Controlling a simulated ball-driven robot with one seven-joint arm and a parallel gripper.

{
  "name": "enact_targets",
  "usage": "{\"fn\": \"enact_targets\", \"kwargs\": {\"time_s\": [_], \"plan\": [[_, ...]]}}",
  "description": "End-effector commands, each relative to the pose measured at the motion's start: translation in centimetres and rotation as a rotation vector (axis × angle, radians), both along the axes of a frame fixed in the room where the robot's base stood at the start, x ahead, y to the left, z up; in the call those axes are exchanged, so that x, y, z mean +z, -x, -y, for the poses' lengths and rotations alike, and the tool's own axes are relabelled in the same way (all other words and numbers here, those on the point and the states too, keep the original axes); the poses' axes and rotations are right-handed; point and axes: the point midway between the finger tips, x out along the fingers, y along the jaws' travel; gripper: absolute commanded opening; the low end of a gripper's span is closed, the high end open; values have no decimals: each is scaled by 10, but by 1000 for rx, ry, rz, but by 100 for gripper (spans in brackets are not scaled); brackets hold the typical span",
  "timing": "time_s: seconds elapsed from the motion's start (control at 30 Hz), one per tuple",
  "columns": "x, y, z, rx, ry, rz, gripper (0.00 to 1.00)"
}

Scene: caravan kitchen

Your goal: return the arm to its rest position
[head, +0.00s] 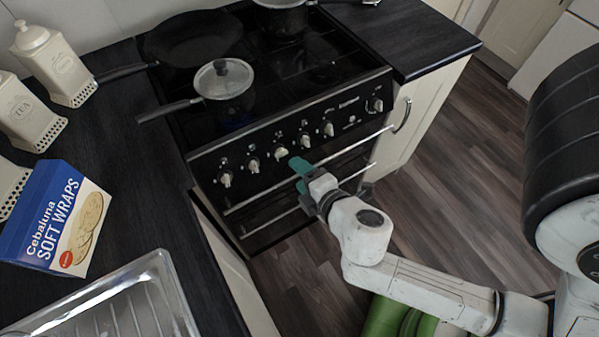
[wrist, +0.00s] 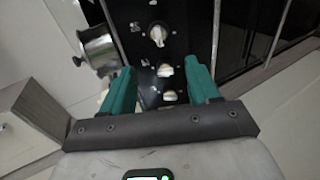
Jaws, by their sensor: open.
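My gripper (head: 301,168) has teal fingers and is in front of the stove's (head: 262,150) knob panel in the head view. My white arm reaches in from the lower right to it. In the wrist view the two teal fingers of my gripper (wrist: 162,88) stand apart with nothing held between them. Pale control knobs (wrist: 158,35) show beyond and between the fingers. In the head view a fingertip overlaps the panel close to a knob (head: 281,153); I cannot tell whether they touch.
A lidded saucepan (head: 224,80), a frying pan (head: 193,38) and another pot (head: 281,18) stand on the hob. A soft wraps box (head: 60,218), canisters (head: 50,60) and a sink (head: 110,305) are on the left counter. The wooden floor (head: 450,150) right of the stove is clear.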

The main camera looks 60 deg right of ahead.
Motion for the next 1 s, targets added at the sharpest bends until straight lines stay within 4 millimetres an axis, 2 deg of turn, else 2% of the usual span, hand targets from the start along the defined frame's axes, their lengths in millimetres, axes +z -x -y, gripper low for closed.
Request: {"fn": "enact_targets", "kwargs": {"time_s": [0.57, 0.67, 0.8, 0.9, 1.0], "plan": [[0, 0, 5, -31, -23, 3, 61], [-3, 3, 18, -139, -112, 6, 61], [-20, 14, 34, -387, -348, -19, 61], [-37, 24, 30, -559, -547, -77, 61], [-52, 33, 13, -696, -730, -167, 61]]}}
